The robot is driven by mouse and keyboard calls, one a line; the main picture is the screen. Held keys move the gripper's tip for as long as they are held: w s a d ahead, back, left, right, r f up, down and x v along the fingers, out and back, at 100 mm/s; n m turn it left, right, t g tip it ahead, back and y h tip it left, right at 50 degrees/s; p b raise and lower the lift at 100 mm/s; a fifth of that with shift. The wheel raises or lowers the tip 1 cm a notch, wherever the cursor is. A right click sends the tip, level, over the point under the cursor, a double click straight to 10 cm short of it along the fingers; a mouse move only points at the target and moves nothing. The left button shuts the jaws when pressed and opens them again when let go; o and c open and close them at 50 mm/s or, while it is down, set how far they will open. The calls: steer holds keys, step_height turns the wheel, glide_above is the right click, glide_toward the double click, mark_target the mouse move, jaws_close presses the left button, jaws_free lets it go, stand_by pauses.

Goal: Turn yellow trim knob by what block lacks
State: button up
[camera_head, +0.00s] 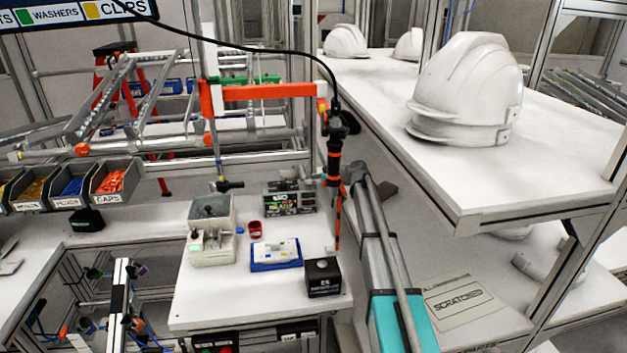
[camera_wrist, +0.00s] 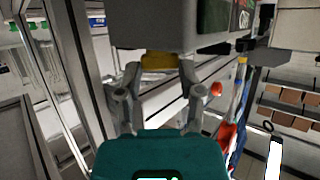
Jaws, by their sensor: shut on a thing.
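In the wrist view a yellow knob (camera_wrist: 160,61) sits at the lower edge of a grey box (camera_wrist: 150,30). My gripper (camera_wrist: 161,70) has its two grey fingers on either side of the knob and is shut on it. The knob's far side is hidden by the box. In the head view a white block (camera_head: 283,248) lies in a blue tray (camera_head: 276,267) on the white bench (camera_head: 210,305). Its fine details are too small to read. A dark display (camera_head: 290,197) with green and red characters stands behind the tray. I cannot make out its reading.
A grey fixture (camera_head: 210,230) stands left of the tray, with a red cup (camera_head: 255,230) between them. A black box (camera_head: 322,278) is at front right. An orange-shafted tool (camera_head: 336,200) hangs above the bench. A white helmet shell (camera_head: 468,90) sits on the right shelf (camera_head: 560,165).

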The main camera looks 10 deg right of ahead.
steer(key=o, duration=1.1)
steer(key=shift+o, duration=0.2)
steer(key=shift+w+n+g+y, duration=0.15)
steer(key=shift+n+g+y, duration=0.15)
steer(key=shift+n+y, duration=0.1)
